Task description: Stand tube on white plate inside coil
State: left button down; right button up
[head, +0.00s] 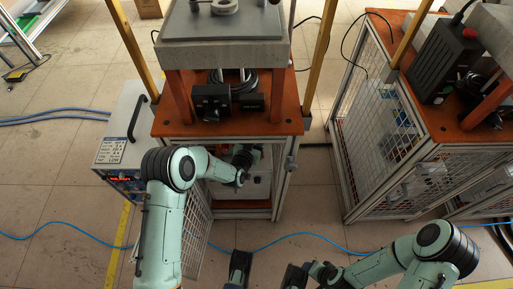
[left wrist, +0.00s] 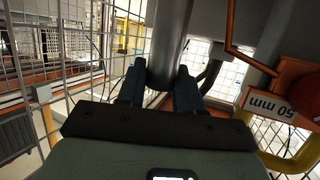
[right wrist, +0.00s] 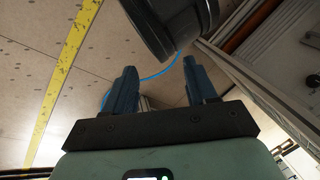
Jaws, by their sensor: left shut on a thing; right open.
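My left gripper (left wrist: 161,84) is shut on a grey cylindrical tube (left wrist: 169,40), which runs up out of the left wrist view between the fingers. In the head view my left arm reaches into the open lower cabinet, and the tube cannot be made out there. My right gripper (right wrist: 160,88) is open and empty, above the floor in front of the cabinet. I cannot identify the coil or the white plate for sure in any view. A grey ring (head: 223,6) lies on the slab on top of the stand.
The orange table (head: 280,123) with metal frame stands over the cabinet. Wire mesh (left wrist: 80,40) and an orange part labelled 50 mm (left wrist: 270,103) are close around my left gripper. A control box (head: 122,135) stands left. A blue cable (head: 300,236) crosses the floor.

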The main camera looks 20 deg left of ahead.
pick_arm(q)
notch_tip(320, 180, down, 4)
jog(key=shift+r+b, duration=0.1)
jog(key=shift+b, duration=0.35)
jog(key=shift+w+f, duration=0.1)
jog(key=shift+f, duration=0.2)
jog(key=shift+r, duration=0.1)
pick_arm(e)
jog(key=shift+w+d+f, duration=0.25)
jog(key=shift+w+f, duration=0.05)
jog(key=shift+w, duration=0.15)
jog(key=shift+w+d+f, duration=0.2)
jog(key=shift+w+f, duration=0.1)
jog(key=shift+w, duration=0.15)
pick_arm(q)
jog(key=shift+f+b, duration=0.3)
jog(key=shift+f, duration=0.1)
jog(key=c, duration=0.7)
grip_release()
jog(key=shift+c, duration=0.2)
pick_arm(e)
jog(key=shift+w+d+f+t, duration=0.2)
jog(key=shift+w+f+t, duration=0.1)
jog(key=shift+w, duration=0.1)
